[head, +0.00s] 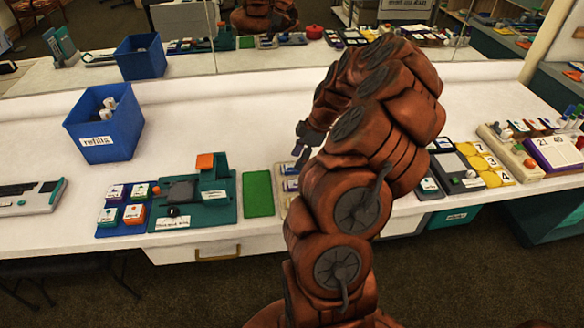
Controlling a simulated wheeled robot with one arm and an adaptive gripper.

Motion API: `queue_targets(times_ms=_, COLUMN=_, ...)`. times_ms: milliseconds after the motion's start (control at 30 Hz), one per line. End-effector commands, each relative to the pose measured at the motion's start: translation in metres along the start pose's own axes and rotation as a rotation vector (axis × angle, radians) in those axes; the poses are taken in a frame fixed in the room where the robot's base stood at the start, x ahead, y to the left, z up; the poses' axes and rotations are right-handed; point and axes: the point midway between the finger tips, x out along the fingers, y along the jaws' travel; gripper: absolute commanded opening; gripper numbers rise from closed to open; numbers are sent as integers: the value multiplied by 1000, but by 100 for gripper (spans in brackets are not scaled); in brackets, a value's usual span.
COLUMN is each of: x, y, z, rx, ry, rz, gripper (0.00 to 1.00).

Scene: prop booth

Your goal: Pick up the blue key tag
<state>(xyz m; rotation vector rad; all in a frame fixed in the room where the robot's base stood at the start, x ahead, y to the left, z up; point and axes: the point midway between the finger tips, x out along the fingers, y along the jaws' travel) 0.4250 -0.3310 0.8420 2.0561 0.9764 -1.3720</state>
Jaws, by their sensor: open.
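My gripper (300,153) is at the end of my rust-red arm, above the white counter near its middle. It looks small and dark here, and its jaws are open. A small dark purple-blue patch shows at the fingers; I cannot tell whether it is part of the gripper or a separate thing. I cannot make out the blue key tag for certain. Small bluish and pale items (290,185) lie just below the gripper, partly hidden behind my arm.
A blue bin labelled "refills" (76,136) stands at the left on the counter (210,110). A teal station (219,211), several small colored boxes and a green mat (258,194) lie left of my arm. Trays with number cards (489,166) crowd the right. A mirror backs the counter.

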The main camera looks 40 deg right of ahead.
Motion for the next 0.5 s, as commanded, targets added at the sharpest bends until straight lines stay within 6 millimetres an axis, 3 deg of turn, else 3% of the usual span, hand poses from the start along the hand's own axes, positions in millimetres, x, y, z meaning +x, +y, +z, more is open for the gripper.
queue_targets(times_ms=200, x=26, y=-2, z=1, rx=1, ry=1, rz=-8, gripper=52)
queue_targets(times_ms=500, x=30, y=-1, z=1, rx=1, ry=0, rz=-3, gripper=49)
